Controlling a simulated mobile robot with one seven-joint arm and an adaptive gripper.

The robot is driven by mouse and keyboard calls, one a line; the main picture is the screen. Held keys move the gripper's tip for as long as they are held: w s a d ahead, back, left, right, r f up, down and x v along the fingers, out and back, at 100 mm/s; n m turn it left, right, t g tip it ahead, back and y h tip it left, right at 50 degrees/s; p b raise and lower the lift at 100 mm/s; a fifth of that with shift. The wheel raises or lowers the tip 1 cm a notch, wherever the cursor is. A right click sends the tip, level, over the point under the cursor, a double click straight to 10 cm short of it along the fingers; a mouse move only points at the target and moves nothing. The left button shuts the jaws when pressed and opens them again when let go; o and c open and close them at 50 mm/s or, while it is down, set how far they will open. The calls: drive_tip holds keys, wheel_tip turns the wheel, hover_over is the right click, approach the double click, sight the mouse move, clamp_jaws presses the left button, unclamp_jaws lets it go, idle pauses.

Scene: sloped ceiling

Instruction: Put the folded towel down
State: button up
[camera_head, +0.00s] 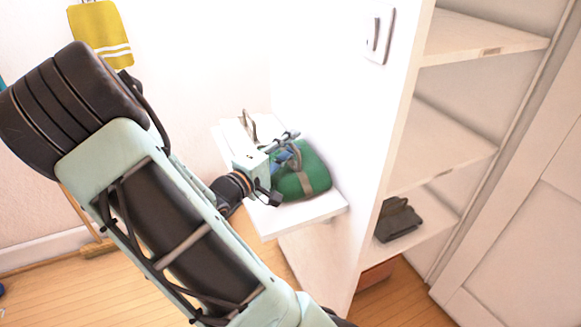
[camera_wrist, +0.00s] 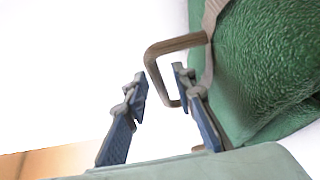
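A green, rough-textured folded thing with a grey-brown band, seemingly the folded towel (camera_head: 316,168), lies on a small white shelf (camera_head: 310,212). In the wrist view the green towel (camera_wrist: 265,65) fills the upper right. My gripper (camera_head: 284,150) is just left of it, low over the shelf. In the wrist view my gripper (camera_wrist: 160,88) has its two blue-grey fingers apart, with no cloth between them. The right finger is close beside the towel; I cannot tell whether they touch.
A metal loop handle (camera_head: 249,125) stands at the shelf's back; a brownish loop (camera_wrist: 178,42) shows beyond my fingertips. A yellow striped towel (camera_head: 101,30) hangs on the wall. A white shelf unit (camera_head: 440,145) holding a dark object (camera_head: 398,220) stands at right.

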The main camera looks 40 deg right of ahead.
clamp_jaws()
drive_tip(key=shift+r, duration=0.1)
idle(0.3)
